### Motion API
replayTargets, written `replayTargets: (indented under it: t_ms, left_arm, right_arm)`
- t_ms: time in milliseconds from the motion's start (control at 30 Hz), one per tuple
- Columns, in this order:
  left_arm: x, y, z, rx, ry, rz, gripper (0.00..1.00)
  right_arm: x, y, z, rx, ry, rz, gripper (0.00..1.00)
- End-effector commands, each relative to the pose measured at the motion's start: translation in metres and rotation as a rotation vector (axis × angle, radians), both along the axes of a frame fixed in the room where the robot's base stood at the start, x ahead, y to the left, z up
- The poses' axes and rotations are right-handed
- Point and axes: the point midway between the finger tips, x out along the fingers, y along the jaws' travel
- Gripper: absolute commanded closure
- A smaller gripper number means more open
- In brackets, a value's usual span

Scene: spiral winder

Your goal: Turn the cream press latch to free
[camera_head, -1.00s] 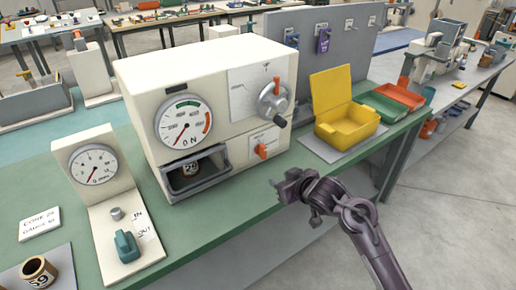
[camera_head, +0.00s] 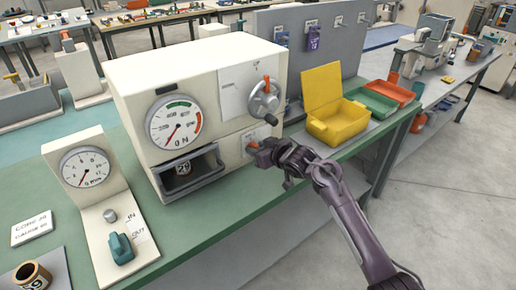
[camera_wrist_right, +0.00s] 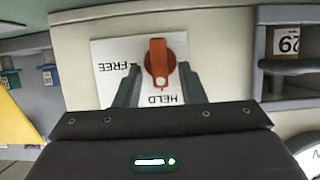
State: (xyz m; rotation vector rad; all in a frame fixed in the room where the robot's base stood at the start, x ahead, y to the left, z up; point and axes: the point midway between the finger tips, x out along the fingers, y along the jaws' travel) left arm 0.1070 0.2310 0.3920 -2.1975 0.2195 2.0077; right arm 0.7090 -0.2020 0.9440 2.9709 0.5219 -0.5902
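The cream press (camera_head: 205,90) stands on the green bench, and its orange latch (camera_head: 252,146) is low on the right of its front. In the right wrist view the latch (camera_wrist_right: 158,62) sits on a white label (camera_wrist_right: 110,70) marked FREE and HELD, both upside down here. Its narrow end points down the picture, towards HELD. My right gripper (camera_head: 258,150) is at the latch in the head view. In the right wrist view its fingers (camera_wrist_right: 160,85) are open, one on each side of the latch, with gaps visible. My left gripper is not in view.
A grey-and-orange crank (camera_head: 265,98) sticks out above the latch. The press's open drawer (camera_head: 190,170), with a numbered core inside, is to the left. An open yellow box (camera_head: 338,122) stands to the right. A gauge stand (camera_head: 88,180) is at the left.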

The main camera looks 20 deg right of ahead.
Motion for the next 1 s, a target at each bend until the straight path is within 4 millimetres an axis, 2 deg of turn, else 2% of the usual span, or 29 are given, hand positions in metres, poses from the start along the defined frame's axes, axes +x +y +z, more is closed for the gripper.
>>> replayTargets:
  t_ms: [233, 500, 767, 1000]
  left_arm:
    - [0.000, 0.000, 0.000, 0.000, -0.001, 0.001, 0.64]
    - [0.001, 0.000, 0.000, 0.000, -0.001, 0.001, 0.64]
    - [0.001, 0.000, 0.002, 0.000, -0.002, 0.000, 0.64]
    - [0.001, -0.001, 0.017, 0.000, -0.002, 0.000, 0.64]
  right_arm:
    - [0.000, 0.001, 0.000, 0.000, 0.000, 0.000, 0.64]
    - [0.000, 0.000, -0.001, 0.000, 0.001, 0.000, 0.99]
    - [0.000, 0.000, 0.000, 0.009, 0.004, -0.001, 1.00]
    - [0.001, -0.001, 0.002, 0.085, 0.034, 0.000, 1.00]
